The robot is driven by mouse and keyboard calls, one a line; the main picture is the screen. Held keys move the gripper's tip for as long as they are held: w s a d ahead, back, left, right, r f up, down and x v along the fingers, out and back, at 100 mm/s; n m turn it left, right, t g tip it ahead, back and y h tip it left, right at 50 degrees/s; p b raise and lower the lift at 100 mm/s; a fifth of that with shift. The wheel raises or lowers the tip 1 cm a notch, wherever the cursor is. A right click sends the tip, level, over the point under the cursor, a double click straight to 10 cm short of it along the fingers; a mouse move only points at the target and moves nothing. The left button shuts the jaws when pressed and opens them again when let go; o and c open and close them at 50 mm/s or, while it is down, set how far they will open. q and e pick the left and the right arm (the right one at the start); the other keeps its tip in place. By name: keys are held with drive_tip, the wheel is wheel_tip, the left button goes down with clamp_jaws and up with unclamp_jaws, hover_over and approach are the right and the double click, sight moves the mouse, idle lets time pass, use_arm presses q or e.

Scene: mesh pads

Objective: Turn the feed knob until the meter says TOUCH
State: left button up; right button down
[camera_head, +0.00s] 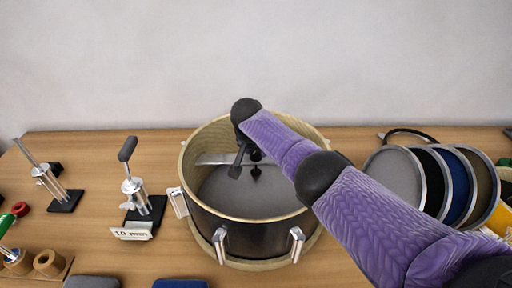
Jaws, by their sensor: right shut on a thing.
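My right gripper (246,163) reaches down into a round drum (255,222) with a pale wooden rim and dark sides. Its dark fingers are shut at the middle of a flat silver bar (213,159) that spans the drum. A small black part (257,172) shows there, which I take for the feed knob; the gripper hides much of it. I cannot make out a meter or the word TOUCH. A small white plate (132,234) at left carries tiny print starting with "10". My left gripper is not in view.
Clamp-like stands (138,194) and (62,195) stand on the wooden table at left. Several round framed pads (396,172) lean in a row at right. Bare table (85,235) shows at left.

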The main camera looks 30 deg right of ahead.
drive_tip(key=shift+m+b, duration=0.3)
drive_tip(key=shift+m, duration=0.6)
drive_tip(key=shift+c, duration=1.1)
unclamp_jaws()
drive_tip(key=shift+h, duration=0.3)
